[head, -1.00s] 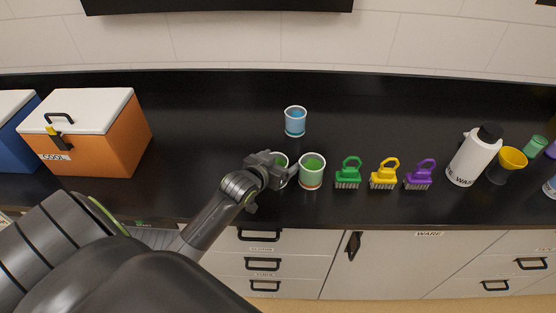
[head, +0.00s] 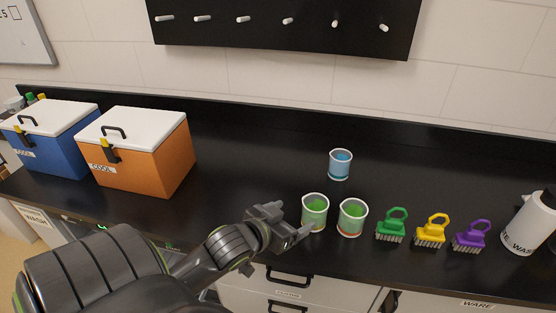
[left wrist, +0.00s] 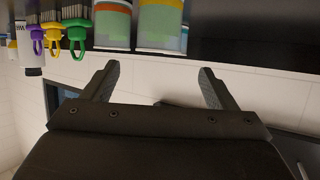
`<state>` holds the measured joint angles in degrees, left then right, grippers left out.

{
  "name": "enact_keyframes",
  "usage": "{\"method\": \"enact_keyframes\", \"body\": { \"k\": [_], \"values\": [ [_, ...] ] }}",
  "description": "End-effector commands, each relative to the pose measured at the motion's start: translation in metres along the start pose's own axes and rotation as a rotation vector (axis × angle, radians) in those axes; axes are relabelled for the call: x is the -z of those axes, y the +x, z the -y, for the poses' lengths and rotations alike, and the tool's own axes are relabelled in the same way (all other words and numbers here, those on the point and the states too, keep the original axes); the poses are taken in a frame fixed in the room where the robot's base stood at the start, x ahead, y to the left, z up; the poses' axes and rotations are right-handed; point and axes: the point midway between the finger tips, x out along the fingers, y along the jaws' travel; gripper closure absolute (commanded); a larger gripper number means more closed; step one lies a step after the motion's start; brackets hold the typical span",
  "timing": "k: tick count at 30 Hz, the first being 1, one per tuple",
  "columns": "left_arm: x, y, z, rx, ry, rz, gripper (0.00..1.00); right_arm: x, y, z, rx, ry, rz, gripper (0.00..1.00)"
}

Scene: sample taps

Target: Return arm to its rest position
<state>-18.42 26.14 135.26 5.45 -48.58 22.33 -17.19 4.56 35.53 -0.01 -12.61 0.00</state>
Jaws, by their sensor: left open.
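My left gripper (head: 290,226) is open and empty in the head view, just left of and in front of the left green-filled cup (head: 315,213). A second green-filled cup (head: 351,218) stands close to its right. A blue-filled cup (head: 340,164) stands farther back. In the left wrist view the two fingers of my left gripper (left wrist: 155,82) are spread wide with nothing between them. Both green-filled cups appear upside down at the top of that view, beyond the fingertips. My right gripper is in neither view.
A green brush (head: 391,225), yellow brush (head: 432,231) and purple brush (head: 471,237) stand right of the cups, then a white bottle (head: 529,224). An orange cooler (head: 157,158) and blue cooler (head: 57,145) stand at left. A dark pegboard (head: 290,35) hangs above. The counter between coolers and cups is clear.

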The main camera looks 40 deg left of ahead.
Motion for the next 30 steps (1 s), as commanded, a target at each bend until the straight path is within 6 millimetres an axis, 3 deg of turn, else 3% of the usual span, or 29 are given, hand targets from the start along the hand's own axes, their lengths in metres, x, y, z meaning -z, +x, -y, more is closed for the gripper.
{"method": "enact_keyframes", "body": {
  "k": [3,9,20,23,25,30],
  "values": [
    [-0.001,-0.021,0.000,-0.001,0.003,0.001,0.20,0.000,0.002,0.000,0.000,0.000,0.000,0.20],
    [-0.001,-0.041,0.000,0.000,0.001,0.000,0.20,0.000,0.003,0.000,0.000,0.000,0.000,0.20],
    [-0.002,-0.045,0.001,0.003,-0.001,0.006,0.20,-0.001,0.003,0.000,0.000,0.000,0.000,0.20],
    [-0.016,-0.046,0.003,0.030,0.003,0.057,0.20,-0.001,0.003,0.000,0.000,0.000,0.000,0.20],
    [-0.036,-0.050,0.005,0.067,0.009,0.136,0.20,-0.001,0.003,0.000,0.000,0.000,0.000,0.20],
    [-0.105,-0.073,0.005,0.145,0.039,0.421,0.20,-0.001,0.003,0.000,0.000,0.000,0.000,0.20]
  ]
}}
